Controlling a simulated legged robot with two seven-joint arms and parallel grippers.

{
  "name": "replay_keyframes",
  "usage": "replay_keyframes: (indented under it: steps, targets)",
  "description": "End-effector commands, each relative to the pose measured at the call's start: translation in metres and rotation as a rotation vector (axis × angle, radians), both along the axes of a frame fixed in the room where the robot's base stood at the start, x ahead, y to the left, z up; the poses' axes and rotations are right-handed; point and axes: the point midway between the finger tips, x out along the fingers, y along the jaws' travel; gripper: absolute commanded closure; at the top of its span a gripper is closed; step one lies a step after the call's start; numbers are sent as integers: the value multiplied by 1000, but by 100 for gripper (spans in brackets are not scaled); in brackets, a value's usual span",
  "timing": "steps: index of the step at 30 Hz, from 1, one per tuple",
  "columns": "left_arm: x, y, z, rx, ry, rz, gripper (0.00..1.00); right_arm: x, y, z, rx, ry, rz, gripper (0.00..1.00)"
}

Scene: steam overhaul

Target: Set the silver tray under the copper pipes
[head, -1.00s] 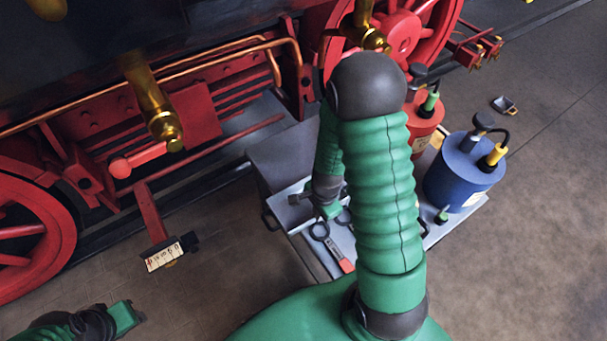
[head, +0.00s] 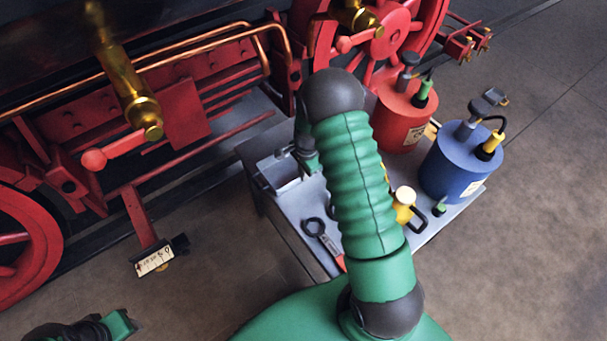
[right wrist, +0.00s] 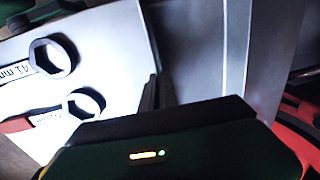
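The silver tray (head: 286,185) shows at the far left corner of the work table, beside the table's tools. My right gripper (head: 290,152) is at the tray's far rim and appears shut on it. In the right wrist view a dark finger (right wrist: 155,92) lies against a grey tray wall (right wrist: 205,55); the other finger is hidden. I cannot tell how high the tray is above the table. The copper pipes (head: 190,49) run along the red locomotive frame, left of and beyond the tray. My left gripper (head: 122,322) is at the bottom left, away from everything; its fingers are unclear.
The table (head: 293,228) bears wrenches (head: 322,236), a red can (head: 402,118), a blue can (head: 455,167) and a yellow-capped item (head: 404,203). A brass cylinder (head: 135,98) and a red bracket with a scale plate (head: 155,260) stick out at left.

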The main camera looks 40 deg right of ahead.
Motion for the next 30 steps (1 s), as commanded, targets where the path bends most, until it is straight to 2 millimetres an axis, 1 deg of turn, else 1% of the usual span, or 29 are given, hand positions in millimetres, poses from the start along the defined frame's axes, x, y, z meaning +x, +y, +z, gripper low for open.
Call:
replay_keyframes:
  steps: [3,4,8,17,20,24,27,30]
  targets:
    - [0,0,0,0,-1,0,64,0,0,-1,0,-1,0,100]
    - [0,0,0,0,0,0,64,0,0,-1,0,0,0,93]
    - [0,0,0,0,-1,0,64,0,0,-1,0,0,1,76]
    - [0,0,1,0,0,0,64,0,0,1,0,0,1,75]
    - [0,0,6,0,0,0,64,-1,1,13,0,-1,1,75]
    - [0,0,18,0,0,0,64,-2,1,44,-1,-3,2,75]
    - [0,0,24,0,0,0,64,-4,1,62,-1,-2,1,75]
    - [0,0,26,0,0,0,64,-5,2,73,0,-1,4,75]
